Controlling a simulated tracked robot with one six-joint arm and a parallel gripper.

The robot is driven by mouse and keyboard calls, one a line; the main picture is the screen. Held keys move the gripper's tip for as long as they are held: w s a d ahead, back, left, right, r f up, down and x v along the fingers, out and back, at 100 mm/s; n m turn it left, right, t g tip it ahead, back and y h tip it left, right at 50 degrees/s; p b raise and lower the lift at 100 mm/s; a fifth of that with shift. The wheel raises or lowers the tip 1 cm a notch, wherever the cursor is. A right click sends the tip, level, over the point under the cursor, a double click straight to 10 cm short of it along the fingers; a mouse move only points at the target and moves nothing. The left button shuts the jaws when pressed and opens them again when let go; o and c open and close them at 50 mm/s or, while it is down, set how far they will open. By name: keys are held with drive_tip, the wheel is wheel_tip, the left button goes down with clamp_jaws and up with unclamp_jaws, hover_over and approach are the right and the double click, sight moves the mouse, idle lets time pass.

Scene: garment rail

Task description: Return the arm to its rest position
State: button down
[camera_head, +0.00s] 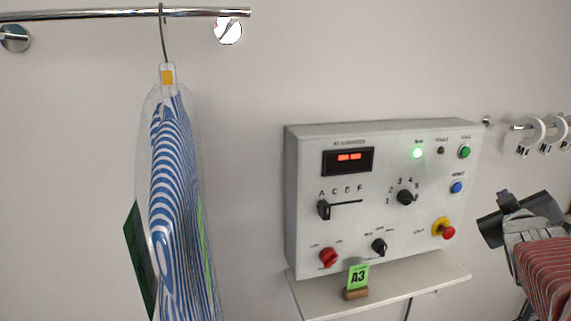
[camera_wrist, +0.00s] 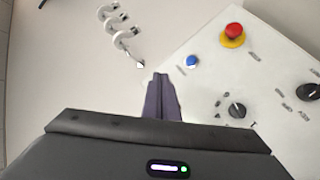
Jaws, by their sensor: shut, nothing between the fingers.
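My gripper (camera_wrist: 161,80) shows in the wrist view with its dark fingers together and nothing between them. It is in front of the wall and the left edge of the control panel as seen there, apart from the knobs. In the head view my arm and the dark gripper body come in at the right edge, beside the control panel (camera_head: 375,230). The gripper body looks tilted there, and the fingertips are hard to make out.
A small shelf (camera_head: 425,287) below holds a green A3 card (camera_head: 358,276). A striped garment (camera_head: 175,200) hangs from the rail (camera_head: 100,15). White rings (camera_wrist: 112,22) hang near my gripper.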

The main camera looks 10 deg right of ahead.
drive_tip(key=s+a+f+m+g+y, duration=0.1)
drive_tip(key=a+f+y, duration=0.3)
drive_tip(key=a, duration=0.7)
drive_tip(key=a+f+g+y, duration=0.15)
drive_tip(key=a+f, duration=0.35)
drive_tip(key=a, duration=0.6)
drive_tip(key=s+a+f+g+y, duration=0.2)
drive_tip(key=s+a+f, duration=0.3)
drive_tip(key=a, duration=0.4)
drive_tip(key=s+a+f+g+y, duration=0.3)
drive_tip(key=s+a+f, duration=0.2)
drive_tip(key=s+a, duration=0.3)
drive_tip(key=shift+s+a+n, duration=0.3)
drive_tip(key=shift+a, duration=0.65)
drive_tip(key=shift+f, duration=0.1)
idle(0.4)
idle(2.6)
